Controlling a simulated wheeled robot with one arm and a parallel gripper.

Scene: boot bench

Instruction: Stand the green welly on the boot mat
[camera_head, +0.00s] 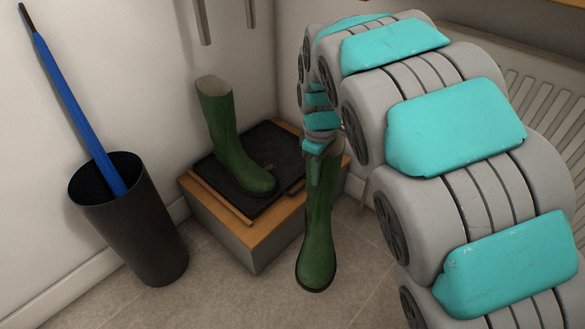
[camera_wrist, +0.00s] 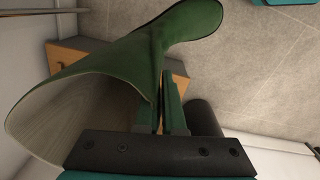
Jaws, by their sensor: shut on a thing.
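One green welly (camera_head: 318,240) hangs from my gripper (camera_head: 315,168), toe down, in front of the right side of the bench. My gripper is shut on the wall of its shaft. In the wrist view the held welly (camera_wrist: 110,65) shows its open top at the left and its foot at the upper right, with my gripper (camera_wrist: 165,105) on the shaft. A second green welly (camera_head: 228,142) stands upright on the black boot mat (camera_head: 277,145), which lies on the wooden bench (camera_head: 250,235). Part of the mat's right side is hidden behind my arm.
A dark bin (camera_head: 135,225) with a blue umbrella (camera_head: 75,105) stands left of the bench. Walls meet behind the bench, and a radiator (camera_head: 540,90) is at the right. Bare mat shows right of the standing welly. The tiled floor in front is clear.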

